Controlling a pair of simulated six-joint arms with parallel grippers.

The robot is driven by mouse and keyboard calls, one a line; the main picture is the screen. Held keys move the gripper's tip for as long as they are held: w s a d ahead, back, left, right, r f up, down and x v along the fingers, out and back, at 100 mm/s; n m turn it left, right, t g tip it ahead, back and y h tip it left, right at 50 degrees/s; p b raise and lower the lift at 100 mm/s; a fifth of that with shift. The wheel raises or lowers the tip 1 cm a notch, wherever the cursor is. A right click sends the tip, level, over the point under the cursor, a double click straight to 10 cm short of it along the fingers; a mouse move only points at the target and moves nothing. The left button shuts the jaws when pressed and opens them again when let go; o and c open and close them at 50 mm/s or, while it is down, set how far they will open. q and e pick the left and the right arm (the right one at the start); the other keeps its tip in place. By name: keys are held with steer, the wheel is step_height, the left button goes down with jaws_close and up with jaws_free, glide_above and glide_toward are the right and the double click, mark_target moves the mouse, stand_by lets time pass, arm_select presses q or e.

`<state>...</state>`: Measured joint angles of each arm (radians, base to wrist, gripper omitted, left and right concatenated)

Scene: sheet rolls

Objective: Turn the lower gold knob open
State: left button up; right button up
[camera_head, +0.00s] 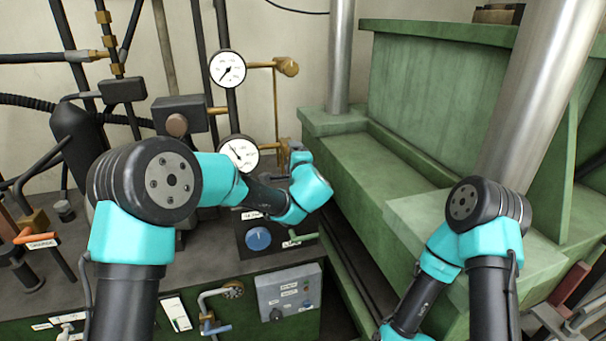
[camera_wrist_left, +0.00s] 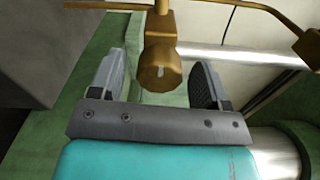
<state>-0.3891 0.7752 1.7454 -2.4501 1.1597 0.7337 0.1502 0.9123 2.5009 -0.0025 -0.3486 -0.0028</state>
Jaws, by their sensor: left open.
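The lower gold knob (camera_wrist_left: 158,68) is a round brass cap on a brass valve body, with a pale mark on its face. In the wrist view it lies between the two grey fingers of my left gripper (camera_wrist_left: 157,82), with a gap on each side. The gripper is open. In the head view my left gripper (camera_head: 298,158) is at the lower end of the brass pipe, beside the lower gauge. It largely hides the lower knob there. The upper gold knob (camera_head: 289,67) is above, beside the upper gauge. My right gripper is out of frame.
The upper gauge (camera_head: 227,69) and lower gauge (camera_head: 239,152) are left of the brass pipe (camera_head: 275,100). A panel with a blue knob (camera_head: 258,239) is below my left forearm. A green machine frame (camera_head: 420,160) and steel columns fill the right side.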

arm_select(q)
steer(key=v, duration=1.6)
steer(key=shift+s, duration=0.3)
steer(key=shift+f, duration=0.1)
steer(key=s+a+f+n+g, duration=0.1)
steer(key=s+a+f+g, duration=0.1)
steer(key=a+f+g, duration=0.8)
steer(key=s+a+f+n+g, duration=0.25)
steer(key=a+f, duration=0.25)
steer(key=f, duration=1.1)
steer(key=s+a+f+n+g+h, duration=0.1)
steer(key=s+a+f+n+h, duration=0.1)
steer(key=s+a+f+n, duration=0.2)
steer(key=s+a+f+n+g+h, duration=0.1)
steer(key=s+a+f+n+h, duration=0.2)
steer(key=s+f, duration=0.6)
steer(key=s+a+f+n+g+h, duration=0.2)
steer(key=s+a+f+n+h, duration=0.1)
steer(key=s+f+n, duration=0.4)
steer(key=shift+s+a+f+n, duration=0.25)
steer(key=shift+a+n, duration=0.1)
steer(key=shift+a, duration=0.55)
